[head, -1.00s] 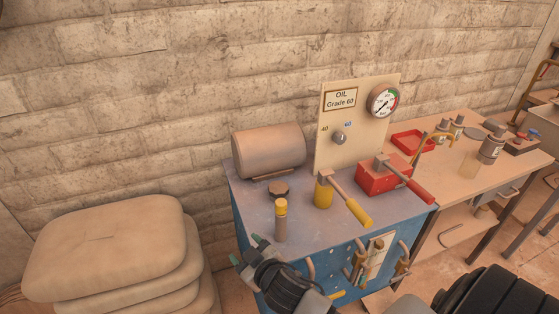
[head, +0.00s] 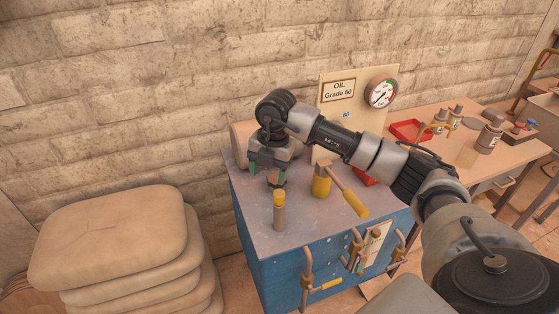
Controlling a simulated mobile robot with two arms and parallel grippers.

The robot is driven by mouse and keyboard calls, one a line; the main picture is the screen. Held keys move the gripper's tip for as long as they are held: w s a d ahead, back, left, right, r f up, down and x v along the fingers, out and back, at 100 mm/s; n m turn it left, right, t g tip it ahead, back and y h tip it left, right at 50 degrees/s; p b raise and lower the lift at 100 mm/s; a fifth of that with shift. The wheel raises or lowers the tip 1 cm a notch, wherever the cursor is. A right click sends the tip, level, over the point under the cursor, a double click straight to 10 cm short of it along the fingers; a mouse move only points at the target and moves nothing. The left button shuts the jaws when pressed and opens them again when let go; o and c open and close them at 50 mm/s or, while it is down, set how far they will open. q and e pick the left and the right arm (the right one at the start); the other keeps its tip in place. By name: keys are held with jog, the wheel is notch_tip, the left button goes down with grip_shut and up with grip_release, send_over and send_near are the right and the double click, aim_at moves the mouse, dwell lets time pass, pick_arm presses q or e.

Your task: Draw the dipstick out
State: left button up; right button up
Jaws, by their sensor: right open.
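A slim grey-brown tube (head: 279,217) with a yellow top (head: 279,198) stands upright near the front left of the blue machine's grey top; the yellow top looks like the dipstick's handle. My right gripper (head: 268,173) points down behind and slightly left of it. Its green-tipped fingers are open, at the dark brown cap (head: 277,179), which they partly hide. I cannot tell whether they touch the cap. The gripper is apart from the yellow top. My left gripper is not in view.
A panel (head: 338,91) with a gauge (head: 381,93) stands behind my right arm. Pipes and valves (head: 356,250) project from the blue front. Stacked sacks (head: 110,240) stand left.

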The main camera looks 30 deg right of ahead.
aim_at(279, 193)
jog(key=d, duration=0.1)
jog(key=d+m+h, duration=0.1)
jog(key=d, duration=0.1)
jog(key=shift+s+r, duration=0.1)
jog(key=shift+r, duration=0.1)
notch_tip(279, 193, down, 10)
jog(key=p, duration=0.3)
jog(key=c, duration=1)
jog(key=shift+r, duration=0.1)
jog(key=shift+r, duration=0.1)
